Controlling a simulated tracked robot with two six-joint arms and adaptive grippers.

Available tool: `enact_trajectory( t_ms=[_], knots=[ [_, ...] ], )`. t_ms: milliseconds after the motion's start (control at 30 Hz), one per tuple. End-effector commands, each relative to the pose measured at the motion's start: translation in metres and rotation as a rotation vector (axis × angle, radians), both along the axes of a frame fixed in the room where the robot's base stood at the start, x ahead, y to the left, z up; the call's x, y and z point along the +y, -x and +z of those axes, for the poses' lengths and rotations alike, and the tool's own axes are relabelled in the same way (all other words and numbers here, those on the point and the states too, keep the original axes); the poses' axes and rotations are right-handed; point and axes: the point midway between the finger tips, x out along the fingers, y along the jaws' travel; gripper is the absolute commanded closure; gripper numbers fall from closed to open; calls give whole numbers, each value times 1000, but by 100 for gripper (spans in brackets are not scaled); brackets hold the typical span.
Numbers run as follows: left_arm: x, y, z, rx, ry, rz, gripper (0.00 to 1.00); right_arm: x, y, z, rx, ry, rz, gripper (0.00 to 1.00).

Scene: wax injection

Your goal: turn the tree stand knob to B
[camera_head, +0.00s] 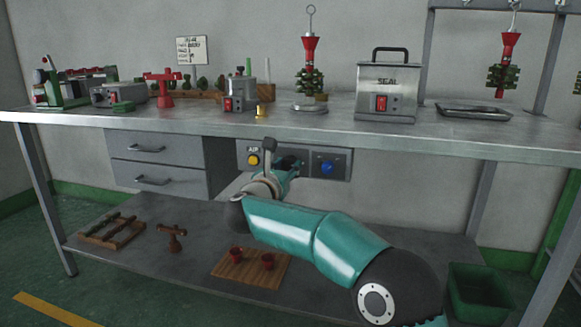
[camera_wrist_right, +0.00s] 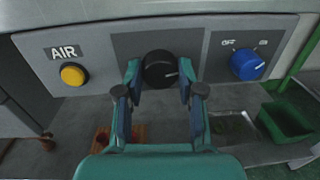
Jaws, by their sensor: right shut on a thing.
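A black round knob (camera_wrist_right: 160,69) sits on the grey control panel (camera_wrist_right: 90,52) under the table top. In the head view my right gripper (camera_head: 290,164) is at the panel and mostly hides the knob. The tree stand (camera_head: 309,106), with a red cup and green pieces on its rod, stands on the table above. My left gripper is out of view.
A yellow button (camera_head: 253,160) marked AIR is left of the knob, and a blue knob (camera_head: 327,167) is right of it. Drawers (camera_head: 155,165) are further left. The lower shelf (camera_head: 200,220) holds a wooden board (camera_head: 235,268) with red cups. A green bin (camera_head: 478,290) is at the right.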

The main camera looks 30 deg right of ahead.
Motion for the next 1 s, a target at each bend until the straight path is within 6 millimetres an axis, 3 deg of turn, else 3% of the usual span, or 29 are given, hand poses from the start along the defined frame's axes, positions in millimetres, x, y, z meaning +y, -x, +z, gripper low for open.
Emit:
enact_trajectory(
  t_ms=[33,400,900,933,1000],
  knots=[
    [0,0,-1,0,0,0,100,3,-2,-8,-10,-29,6,97],
    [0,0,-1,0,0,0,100,3,-2,-8,-128,-131,6,97],
    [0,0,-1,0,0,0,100,3,-2,-8,-142,-143,7,97],
    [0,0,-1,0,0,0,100,3,-2,-8,-142,-143,7,57],
    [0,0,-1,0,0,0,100,3,-2,-7,-144,-141,6,46]
  ],
)
